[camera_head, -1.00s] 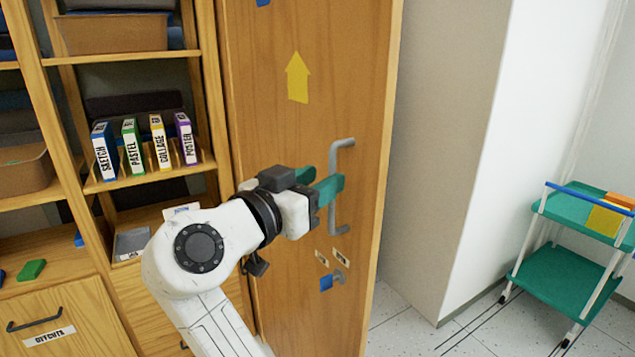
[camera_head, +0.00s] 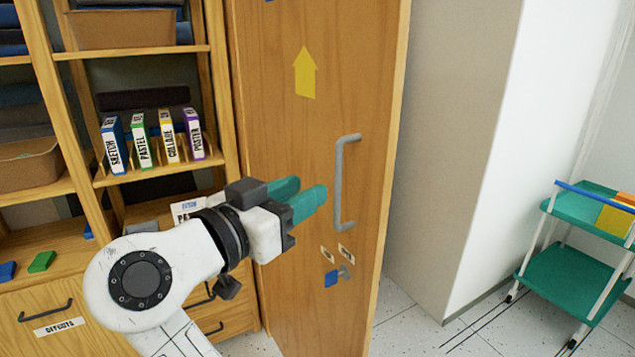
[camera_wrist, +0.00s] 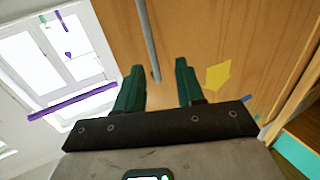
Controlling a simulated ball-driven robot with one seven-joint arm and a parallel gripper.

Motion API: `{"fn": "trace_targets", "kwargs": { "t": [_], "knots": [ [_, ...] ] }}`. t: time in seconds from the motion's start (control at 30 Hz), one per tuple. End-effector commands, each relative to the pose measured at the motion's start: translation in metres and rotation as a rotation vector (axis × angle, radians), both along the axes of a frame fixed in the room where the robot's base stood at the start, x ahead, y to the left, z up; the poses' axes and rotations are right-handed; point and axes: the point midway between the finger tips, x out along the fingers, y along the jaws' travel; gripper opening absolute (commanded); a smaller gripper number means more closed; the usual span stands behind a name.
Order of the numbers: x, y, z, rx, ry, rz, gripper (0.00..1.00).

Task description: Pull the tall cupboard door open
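The tall wooden cupboard door (camera_head: 320,120) fills the middle of the head view; its right edge shows its thickness. I cannot tell how far it stands open. A grey upright bar handle (camera_head: 340,185) is fixed near that edge. My gripper (camera_head: 308,200) is just left of the handle, its teal fingers pointing at it, apart from it in this view. In the wrist view my gripper (camera_wrist: 158,85) has its fingers spread and empty. The handle bar (camera_wrist: 148,40) runs down toward the gap between the fingertips, and the door (camera_wrist: 215,35) lies behind.
A key with a blue tag (camera_head: 332,278) sits in the door below the handle. Open shelves (camera_head: 150,178) with labelled books and drawers stand to the left. A green trolley (camera_head: 565,275) stands at the right. Floor between door and trolley is clear.

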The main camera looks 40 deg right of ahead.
Motion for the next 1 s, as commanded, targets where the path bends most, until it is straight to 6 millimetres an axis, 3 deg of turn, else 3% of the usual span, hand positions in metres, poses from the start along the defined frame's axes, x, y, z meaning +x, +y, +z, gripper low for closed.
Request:
{"fn": "trace_targets", "kwargs": {
  "t": [0.1,0.33,1.0],
  "knots": [
    [-0.002,0.022,0.0,0.0,0.0,0.002,0.38],
    [-0.005,0.044,0.0,0.0,0.0,0.001,0.38],
    [-0.005,0.044,-0.004,0.005,0.012,0.004,0.38]
  ]
}}
